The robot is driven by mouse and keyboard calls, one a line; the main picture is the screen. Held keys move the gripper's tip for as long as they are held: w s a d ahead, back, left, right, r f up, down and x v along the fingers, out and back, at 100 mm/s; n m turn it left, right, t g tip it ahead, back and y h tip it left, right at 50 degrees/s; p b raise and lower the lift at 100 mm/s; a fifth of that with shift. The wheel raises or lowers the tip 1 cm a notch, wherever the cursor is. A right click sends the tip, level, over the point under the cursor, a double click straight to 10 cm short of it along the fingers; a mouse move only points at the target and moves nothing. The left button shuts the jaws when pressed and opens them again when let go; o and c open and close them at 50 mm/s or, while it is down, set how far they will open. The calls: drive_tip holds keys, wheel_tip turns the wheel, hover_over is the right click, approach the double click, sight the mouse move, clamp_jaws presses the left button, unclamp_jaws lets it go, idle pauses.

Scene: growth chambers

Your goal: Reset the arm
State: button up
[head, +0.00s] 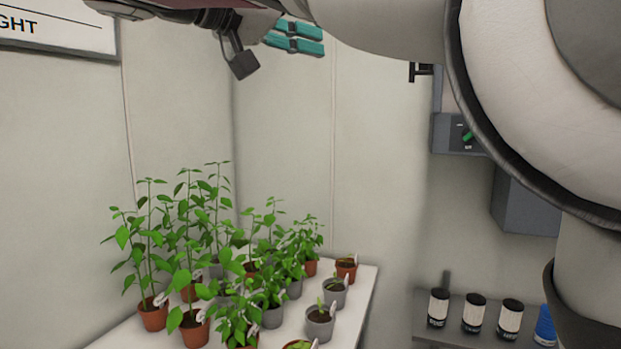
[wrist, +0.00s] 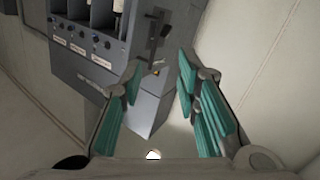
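My gripper (wrist: 161,75) shows its two fingers with teal pads in the wrist view. The fingers are apart with nothing held between them. Past the fingertips, a grey wall unit (wrist: 88,62) is seen at a tilt, with open slots, dark knobs and small labels. In the head view the teal finger pads (head: 295,38) show at the top, raised above the plants and clear of them. My arm crosses the top and right of that view and hides part of the back wall.
A white table (head: 352,315) holds several potted plants (head: 190,240), tall at left, seedlings at right. A grey shelf (head: 425,335) at lower right bears several labelled black-capped containers (head: 473,314) and a blue one (head: 545,325). A grey box with a green switch (head: 467,135) is on the wall.

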drive_tip(key=s+d+f+n+g+y, duration=0.2)
drive_tip(key=s+d+f+n+y, duration=0.15)
drive_tip(key=d+f, duration=0.5)
drive_tip(key=s+d+f+n+g+y, duration=0.2)
drive_tip(key=s+d+f+n, duration=0.2)
drive_tip(key=d+f, duration=0.5)
drive_tip(key=s+f+y, duration=0.4)
drive_tip(key=s+f, duration=0.3)
drive_tip(key=f, duration=0.4)
drive_tip(key=s+f+g+y, duration=0.1)
drive_tip(key=s+f+y, duration=0.3)
drive_tip(key=s+f, duration=0.4)
wheel_tip(320, 180, down, 3)
drive_tip(key=shift+s+d+f+g, duration=0.1)
drive_tip(key=shift+s+d+g, duration=0.2)
drive_tip(key=shift+d, duration=0.15)
